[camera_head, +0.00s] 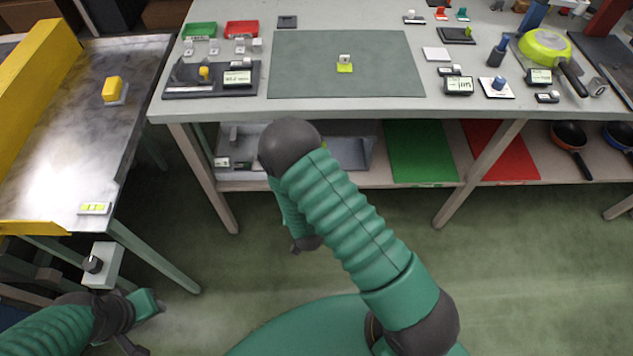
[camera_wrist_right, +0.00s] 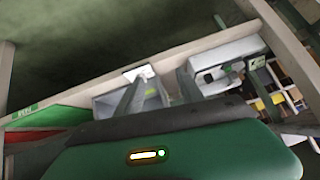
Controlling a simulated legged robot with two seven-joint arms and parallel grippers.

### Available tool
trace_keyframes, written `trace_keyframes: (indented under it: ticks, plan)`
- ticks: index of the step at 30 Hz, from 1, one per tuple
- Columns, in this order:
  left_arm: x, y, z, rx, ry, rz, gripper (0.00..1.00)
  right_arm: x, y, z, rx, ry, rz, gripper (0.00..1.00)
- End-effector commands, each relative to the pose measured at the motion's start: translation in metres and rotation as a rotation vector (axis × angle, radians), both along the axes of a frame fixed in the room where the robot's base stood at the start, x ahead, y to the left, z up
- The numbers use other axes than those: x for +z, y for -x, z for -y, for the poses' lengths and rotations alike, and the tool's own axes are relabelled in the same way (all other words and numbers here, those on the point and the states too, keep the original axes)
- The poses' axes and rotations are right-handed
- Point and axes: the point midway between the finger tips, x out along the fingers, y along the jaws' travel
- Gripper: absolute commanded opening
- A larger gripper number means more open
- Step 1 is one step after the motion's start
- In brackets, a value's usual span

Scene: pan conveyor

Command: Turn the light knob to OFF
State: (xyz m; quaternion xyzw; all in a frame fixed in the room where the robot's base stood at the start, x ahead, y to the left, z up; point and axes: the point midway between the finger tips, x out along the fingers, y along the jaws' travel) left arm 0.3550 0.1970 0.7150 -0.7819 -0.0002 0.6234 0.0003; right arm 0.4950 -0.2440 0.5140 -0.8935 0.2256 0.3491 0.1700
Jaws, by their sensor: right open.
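A dark round knob (camera_head: 93,264) sits on a pale box (camera_head: 104,262) at the front corner of the conveyor stand, at left in the head view. A blue knob (camera_head: 499,83) stands on a white plate on the table. I cannot read any light or OFF marking on either. My left gripper (camera_head: 150,318) is low at the left, below and right of the dark knob, apart from it; its finger gap is unclear. My right gripper (camera_head: 305,244) hangs before the table, partly hidden by my arm. In the right wrist view its fingers (camera_wrist_right: 160,92) are apart and empty.
The conveyor (camera_head: 70,130) with yellow rails is at left. The grey table (camera_head: 240,104) holds a mat, small trays, displays and a lime pan (camera_head: 544,46). Its lower shelf (camera_head: 375,181) has a grey bin and coloured mats. Open floor lies between conveyor and table.

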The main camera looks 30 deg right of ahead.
Motion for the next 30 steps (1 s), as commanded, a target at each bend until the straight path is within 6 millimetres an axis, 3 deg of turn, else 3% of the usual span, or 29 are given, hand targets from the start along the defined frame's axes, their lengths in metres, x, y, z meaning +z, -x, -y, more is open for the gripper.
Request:
trace_keyframes:
  ticks: [1, 2, 6, 10, 14, 30]
  plan:
    - [-0.008, 0.0, 0.0, 0.0, 0.0, 0.0, 0.36, -0.023, 0.018, 0.011, -0.009, 0.081, 0.045, 0.45]
    - [-0.01, 0.0, 0.0, 0.0, 0.0, 0.0, 0.36, -0.026, 0.025, 0.018, -0.013, 0.128, 0.084, 0.45]
    - [-0.014, 0.0, 0.0, 0.0, 0.0, 0.0, 0.36, -0.021, 0.044, 0.038, 0.011, 0.288, 0.221, 0.45]
    - [-0.016, 0.0, 0.0, 0.0, 0.0, 0.001, 0.36, -0.017, 0.044, 0.043, 0.022, 0.327, 0.263, 0.45]
    - [-0.023, 0.0, 0.0, 0.0, 0.0, 0.001, 0.36, -0.026, 0.027, 0.052, 0.02, 0.325, 0.267, 0.45]
    - [-0.065, 0.0, 0.0, 0.0, 0.0, 0.0, 0.36, -0.077, -0.077, 0.109, 0.021, 0.323, 0.263, 0.45]
